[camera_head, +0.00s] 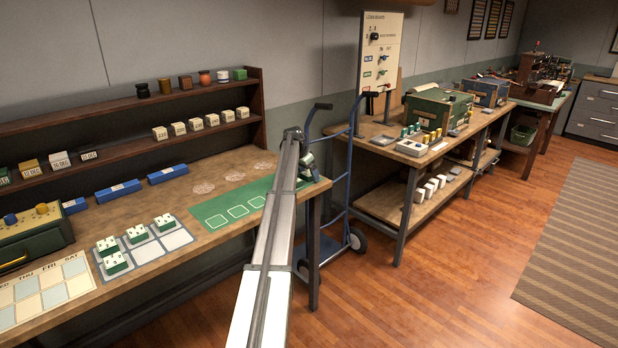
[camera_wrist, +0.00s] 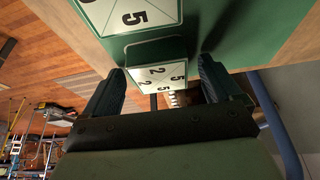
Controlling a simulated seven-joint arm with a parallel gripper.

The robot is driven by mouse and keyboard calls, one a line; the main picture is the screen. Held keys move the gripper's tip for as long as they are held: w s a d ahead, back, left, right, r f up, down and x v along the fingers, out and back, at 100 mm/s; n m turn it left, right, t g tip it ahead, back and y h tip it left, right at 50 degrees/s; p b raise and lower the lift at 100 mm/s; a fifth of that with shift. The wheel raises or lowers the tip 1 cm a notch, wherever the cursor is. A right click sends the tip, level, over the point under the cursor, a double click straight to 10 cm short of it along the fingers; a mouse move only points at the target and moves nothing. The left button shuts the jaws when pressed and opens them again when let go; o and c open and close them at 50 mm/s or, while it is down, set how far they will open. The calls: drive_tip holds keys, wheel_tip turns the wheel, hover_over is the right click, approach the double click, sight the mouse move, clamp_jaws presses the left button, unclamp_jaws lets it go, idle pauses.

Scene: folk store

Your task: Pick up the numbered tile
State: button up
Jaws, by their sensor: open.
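A white numbered tile (camera_wrist: 158,76) with a green edge, marked with 5s and 2s, shows in the wrist view between the two fingers of my gripper (camera_wrist: 163,66). The fingers are open on either side of it; I cannot tell whether either touches it. A larger white face marked 5 (camera_wrist: 130,14) lies just beyond, on a green surface. In the head view my gripper (camera_head: 308,168) is at the right end of the green mat (camera_head: 212,206), and my arm hides what is under it. Several white-and-green tiles (camera_head: 116,263) sit on a grey tray (camera_head: 150,254).
A shelf (camera_head: 130,107) with small blocks and jars stands at the wall. A blue hand truck (camera_head: 352,165) stands just right of the table. The outlined squares on the mat's left are empty.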

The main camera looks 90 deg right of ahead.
drive_tip(key=c, duration=1.2)
